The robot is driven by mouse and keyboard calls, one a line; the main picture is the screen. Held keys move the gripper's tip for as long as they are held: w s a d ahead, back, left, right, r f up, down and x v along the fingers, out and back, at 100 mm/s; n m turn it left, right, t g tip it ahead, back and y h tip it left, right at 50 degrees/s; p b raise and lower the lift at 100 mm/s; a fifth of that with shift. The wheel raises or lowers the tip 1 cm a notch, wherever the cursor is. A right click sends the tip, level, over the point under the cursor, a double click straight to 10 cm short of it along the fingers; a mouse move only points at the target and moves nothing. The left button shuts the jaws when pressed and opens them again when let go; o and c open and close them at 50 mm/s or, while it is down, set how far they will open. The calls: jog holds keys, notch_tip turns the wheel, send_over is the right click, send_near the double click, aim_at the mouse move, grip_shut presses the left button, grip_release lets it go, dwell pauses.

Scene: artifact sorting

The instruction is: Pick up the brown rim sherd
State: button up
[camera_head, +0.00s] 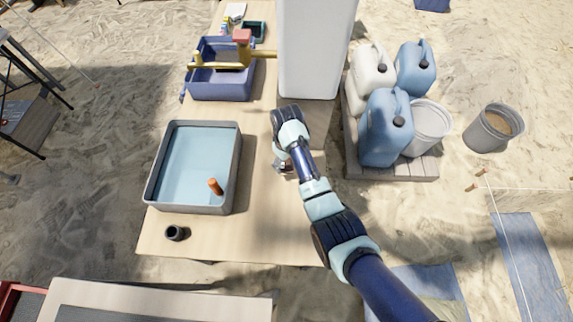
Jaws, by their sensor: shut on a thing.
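My gripper (281,166) is low over the wooden table, right of the water-filled grey basin, with my arm reaching in from the lower right. It is shut on a small brown piece, the brown rim sherd (289,167), which shows only as a sliver beside the fingers. Most of the sherd is hidden by my gripper and wrist, so I cannot tell its shape or whether it touches the table (262,215).
The grey basin (152,190) holds water and an orange-handled tool (215,187). A dark cup (176,233) stands at the front left. A blue crate (222,92) with a yellow bar is behind. Jugs (385,128) and a white bucket (427,127) stand on a pallet at right.

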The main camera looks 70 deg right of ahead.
aim_at(286, 164)
notch_tip(286, 164, up, 14)
jog(key=p, duration=0.4)
jog(key=shift+r, duration=0.2)
